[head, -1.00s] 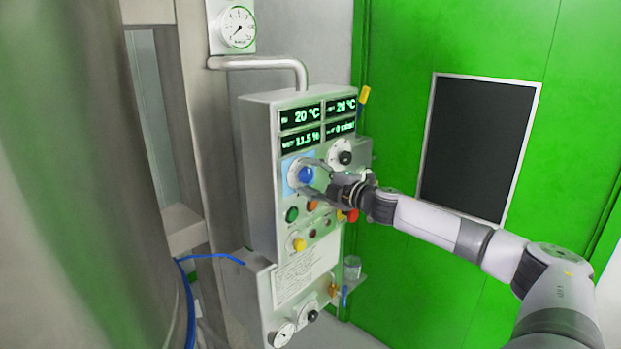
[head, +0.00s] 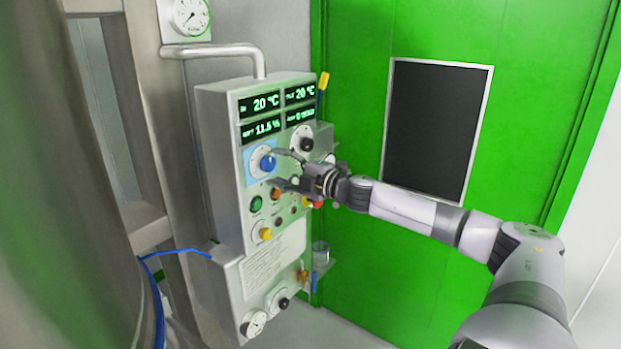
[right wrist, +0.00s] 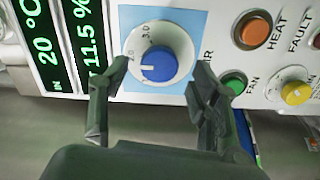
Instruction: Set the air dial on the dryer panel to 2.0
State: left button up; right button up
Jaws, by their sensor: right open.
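The dryer panel (head: 222,150) is a grey box with green-lit displays on its upper part. The air dial is a blue knob (head: 267,162) on a white scale disc over a light blue patch. In the right wrist view the blue knob (right wrist: 159,65) sits between my fingertips, with "3.0" legible on its scale; its exact setting I cannot tell. My right gripper (head: 277,169) is open in front of the dial, one finger to each side, and it also shows in the right wrist view (right wrist: 162,75). The fingers look apart from the knob. My left gripper is not in view.
Close to the dial are a green button (head: 256,204), an orange button (right wrist: 253,30), a yellow knob (head: 265,233) and another dial (head: 302,139). A pipe (head: 215,51) runs above the panel. A large steel vessel (head: 60,200) stands at left.

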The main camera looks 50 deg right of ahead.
jog(key=s, duration=0.9)
jog(key=shift+d, duration=0.4)
dwell(0.7)
